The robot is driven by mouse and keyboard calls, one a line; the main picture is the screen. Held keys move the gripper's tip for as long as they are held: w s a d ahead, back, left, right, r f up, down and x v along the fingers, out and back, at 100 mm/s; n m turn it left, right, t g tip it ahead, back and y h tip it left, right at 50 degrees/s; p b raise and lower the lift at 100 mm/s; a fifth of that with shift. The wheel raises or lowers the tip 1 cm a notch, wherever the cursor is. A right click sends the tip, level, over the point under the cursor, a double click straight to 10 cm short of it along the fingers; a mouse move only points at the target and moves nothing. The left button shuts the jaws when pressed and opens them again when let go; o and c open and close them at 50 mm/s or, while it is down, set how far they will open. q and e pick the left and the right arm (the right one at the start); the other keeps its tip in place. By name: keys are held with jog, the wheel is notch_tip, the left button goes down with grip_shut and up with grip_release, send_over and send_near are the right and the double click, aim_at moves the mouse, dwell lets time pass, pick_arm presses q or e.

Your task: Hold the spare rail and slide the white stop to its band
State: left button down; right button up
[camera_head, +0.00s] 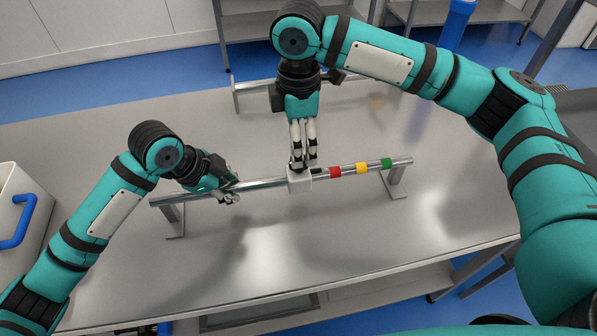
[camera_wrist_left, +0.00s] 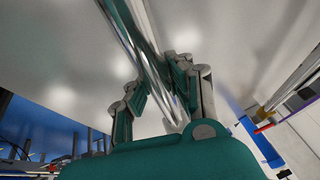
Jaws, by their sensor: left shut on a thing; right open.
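The front rail (camera_head: 262,184) is a shiny metal bar on two end supports, with red (camera_head: 336,172), yellow (camera_head: 362,168) and green (camera_head: 386,163) bands on its right part. The white stop (camera_head: 300,182) is a block on this rail, just left of the red band. My left gripper (camera_head: 231,191) is shut on the rail left of the stop; in the left wrist view the rail (camera_wrist_left: 128,35) runs between its fingers. My right gripper (camera_head: 301,166) is open and points down, its fingertips at the top of the stop; whether they touch it is unclear.
A second rail (camera_head: 252,83) stands at the back of the metal table (camera_head: 100,150), partly hidden by my right arm. A white container with a blue handle (camera_head: 22,225) is at the left edge. The table in front of the front rail is clear.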

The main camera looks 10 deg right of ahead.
aim_at(300, 173)
notch_tip(300, 173, down, 10)
jog(key=shift+f, duration=0.2)
jog(key=shift+w+d, duration=0.1)
grip_shut()
dwell(0.5)
